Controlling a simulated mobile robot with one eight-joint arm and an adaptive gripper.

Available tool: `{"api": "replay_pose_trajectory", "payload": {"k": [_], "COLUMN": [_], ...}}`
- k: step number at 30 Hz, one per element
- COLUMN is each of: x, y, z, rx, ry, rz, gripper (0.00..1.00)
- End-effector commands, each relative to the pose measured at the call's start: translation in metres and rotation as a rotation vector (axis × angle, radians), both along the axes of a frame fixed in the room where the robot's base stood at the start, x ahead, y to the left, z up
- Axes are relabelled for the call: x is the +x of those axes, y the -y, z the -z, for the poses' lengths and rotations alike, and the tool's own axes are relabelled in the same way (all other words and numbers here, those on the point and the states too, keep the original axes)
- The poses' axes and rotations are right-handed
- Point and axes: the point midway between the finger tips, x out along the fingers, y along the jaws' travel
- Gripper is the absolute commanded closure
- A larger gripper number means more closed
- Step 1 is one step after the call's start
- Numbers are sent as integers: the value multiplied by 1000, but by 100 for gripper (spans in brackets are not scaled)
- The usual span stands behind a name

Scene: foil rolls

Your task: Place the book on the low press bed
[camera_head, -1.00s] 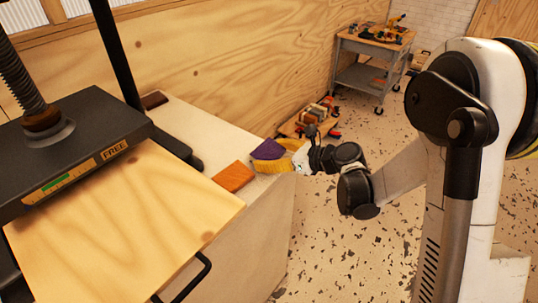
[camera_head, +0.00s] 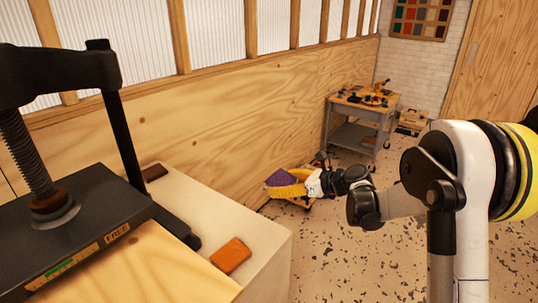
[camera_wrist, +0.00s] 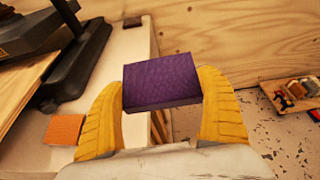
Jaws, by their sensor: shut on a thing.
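A purple book (camera_wrist: 162,82) is held between the two yellow fingers of my gripper (camera_wrist: 165,92) in the wrist view. In the head view the purple book (camera_head: 282,177) and my gripper (camera_head: 284,186) appear just beyond the far right edge of the pale bench. The press (camera_head: 75,225) stands at the left, with a dark plate labelled FREE and a screw above it. A light wooden board (camera_head: 165,270) lies below the plate and juts toward the front. Whether this board is the low press bed is unclear.
An orange block (camera_head: 230,256) lies on the pale bench (camera_head: 205,205), and a dark brown block (camera_head: 154,172) lies near its back. A low board with small items (camera_wrist: 298,95) is on the floor. A tool cart (camera_head: 360,125) stands farther back.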

Motion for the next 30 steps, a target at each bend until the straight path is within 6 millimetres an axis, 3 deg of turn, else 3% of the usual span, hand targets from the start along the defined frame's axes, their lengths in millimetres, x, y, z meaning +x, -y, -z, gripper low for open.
{"api": "replay_pose_trajectory", "payload": {"k": [5, 12, 19, 25, 30], "x": [-20, -89, -148, -165, -149], "y": [22, 77, 113, 122, 115], "z": [-10, -28, -37, -39, -37], "rx": [-9, -17, -5, 2, -3], "ry": [-15, -27, -8, 1, -6], "rz": [104, 391, 588, 640, 601], "gripper": [47, 47, 47, 47, 47]}}
